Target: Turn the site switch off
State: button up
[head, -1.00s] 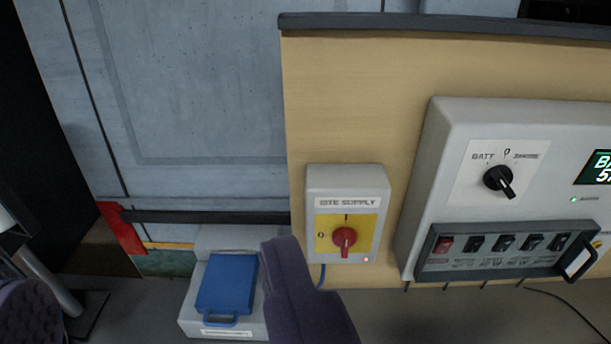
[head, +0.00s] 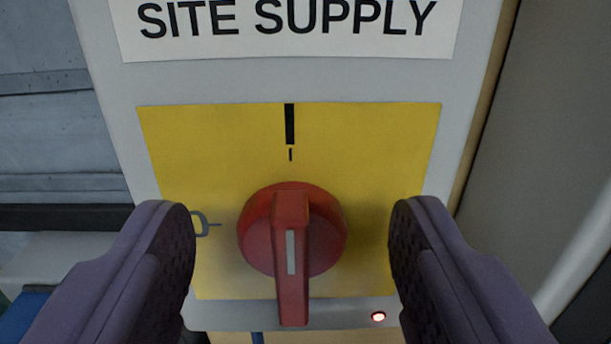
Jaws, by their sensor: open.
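The site switch is a red rotary knob (head: 291,240) on a yellow plate (head: 350,140), on a grey box (head: 470,60) labelled SITE SUPPLY (head: 290,18). Its raised handle stands upright, with a white line on it, in line with the black "I" mark above. The "O" mark (head: 198,223) is left of the knob, partly hidden by my left finger. A small red lamp (head: 378,317) is lit at the lower right. My gripper (head: 292,235) is open, with one finger on each side of the knob. Both fingers look clear of the handle.
A pale panel wall (head: 45,110) lies left of the box. A grey surface (head: 545,130) stands close on the right.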

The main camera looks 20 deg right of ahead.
aim_at(240, 226)
jog(key=shift+w+d, duration=0.2)
jog(key=shift+w, duration=0.3)
jog(key=c, duration=1)
jog(key=shift+c, duration=0.2)
jog(key=n, duration=0.2)
jog(key=n+b, duration=0.1)
jog(key=n, duration=0.1)
jog(key=shift+w+a+n, duration=0.15)
jog(key=shift+a+n, duration=0.15)
jog(key=shift+a, duration=0.1)
jog(key=n, duration=0.4)
jog(key=shift+w+a+f+n, duration=0.1)
jog(key=shift+a+f+n, duration=0.15)
jog(key=shift+a+n, duration=0.1)
jog(key=n, duration=0.1)
jog(key=n+p, duration=0.1)
jog(key=n, duration=0.1)
jog(key=shift+w+a+f+n, duration=0.1)
jog(key=shift+a+f+n, duration=0.05)
jog(key=shift+f+n, duration=0.1)
jog(key=n+p, duration=0.1)
jog(key=n, duration=0.1)
jog(key=f+n, duration=0.1)
jog(key=n, duration=0.2)
jog(key=shift+a+p, duration=0.1)
jog(key=shift+p, duration=0.3)
